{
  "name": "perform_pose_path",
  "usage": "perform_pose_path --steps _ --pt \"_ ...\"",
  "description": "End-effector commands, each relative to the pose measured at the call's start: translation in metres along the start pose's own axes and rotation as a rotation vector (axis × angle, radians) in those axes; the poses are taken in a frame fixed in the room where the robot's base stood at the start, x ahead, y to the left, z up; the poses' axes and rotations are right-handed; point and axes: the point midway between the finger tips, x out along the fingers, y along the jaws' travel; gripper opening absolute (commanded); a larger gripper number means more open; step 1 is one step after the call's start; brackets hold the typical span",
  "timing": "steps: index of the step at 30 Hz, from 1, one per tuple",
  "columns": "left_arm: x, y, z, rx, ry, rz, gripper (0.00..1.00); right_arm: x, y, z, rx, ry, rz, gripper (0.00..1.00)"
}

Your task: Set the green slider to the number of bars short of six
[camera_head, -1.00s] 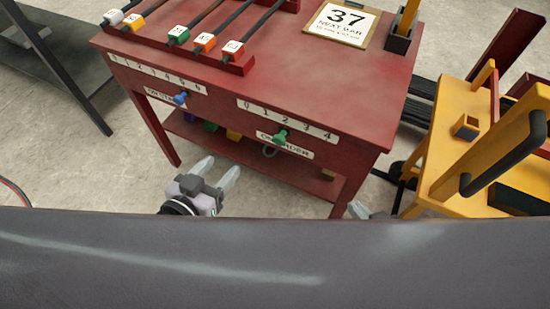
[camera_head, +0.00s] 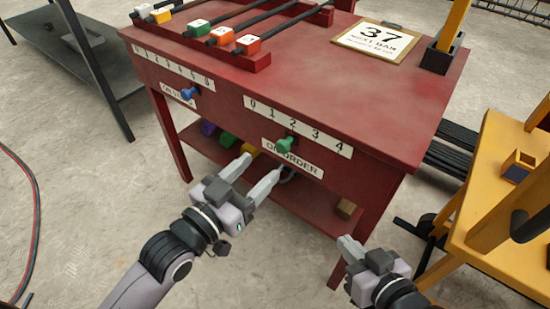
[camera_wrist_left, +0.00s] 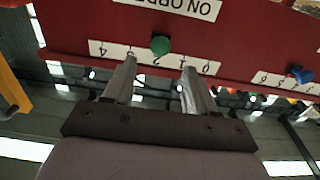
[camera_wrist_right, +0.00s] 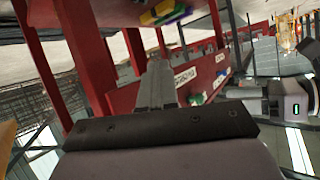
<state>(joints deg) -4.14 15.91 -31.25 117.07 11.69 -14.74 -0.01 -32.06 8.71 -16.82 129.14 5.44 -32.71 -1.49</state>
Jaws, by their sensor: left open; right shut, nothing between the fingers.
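The green slider (camera_head: 285,146) is a knob on the red table's front, between a 0-to-4 number strip (camera_head: 315,135) and an "ON ORDER" label (camera_head: 292,158). It appears near 2, but the exact mark is unclear. My left gripper (camera_head: 257,172) is open, below and left of the knob, apart from it. In the left wrist view the knob (camera_wrist_left: 160,45) shows beyond the gap between the fingers (camera_wrist_left: 160,68). My right gripper (camera_head: 345,245) is shut and empty near the table's right leg. Several dark bars with coloured tags lie in the red rack (camera_head: 262,62), with a wider gap between yellow (camera_head: 160,15) and green (camera_head: 198,27).
A blue knob (camera_head: 188,93) sits under another number strip at left. A "37 NEXT BAR" sign (camera_head: 378,40) lies on the tabletop. A yellow cart (camera_head: 490,190) stands at right.

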Motion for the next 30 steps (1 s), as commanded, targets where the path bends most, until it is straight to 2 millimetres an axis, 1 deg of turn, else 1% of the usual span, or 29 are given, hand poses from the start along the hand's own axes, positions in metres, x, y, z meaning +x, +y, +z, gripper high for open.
perform_pose_path --steps 6,12,17,25,26,27,29,30 --pt "0.03 0.0 0.001 0.0 0.003 0.0 0.56 0.006 -0.004 0.002 0.029 0.011 -0.025 0.0" --pt "0.054 0.0 0.001 -0.001 0.001 0.0 0.56 0.01 -0.009 0.002 0.055 0.022 -0.048 0.0" --pt "0.063 0.0 0.0 -0.001 0.0 0.001 0.56 0.011 -0.011 0.001 0.067 0.026 -0.059 0.0" --pt "0.065 0.0 0.0 0.0 -0.001 0.001 0.56 0.011 -0.011 0.001 0.068 0.027 -0.061 0.0" --pt "0.065 0.0 0.0 0.0 -0.001 0.001 0.5 0.011 -0.011 0.001 0.068 0.027 -0.061 0.0" --pt "0.065 0.0 0.0 0.0 -0.001 0.001 0.37 0.011 -0.011 0.001 0.068 0.027 -0.061 0.0" --pt "0.065 0.0 0.0 0.0 -0.001 0.001 0.17 0.011 -0.011 0.001 0.068 0.026 -0.061 0.0" --pt "0.064 0.0 0.0 0.0 -0.001 0.001 0.04 0.011 -0.011 0.001 0.068 0.026 -0.061 0.0"
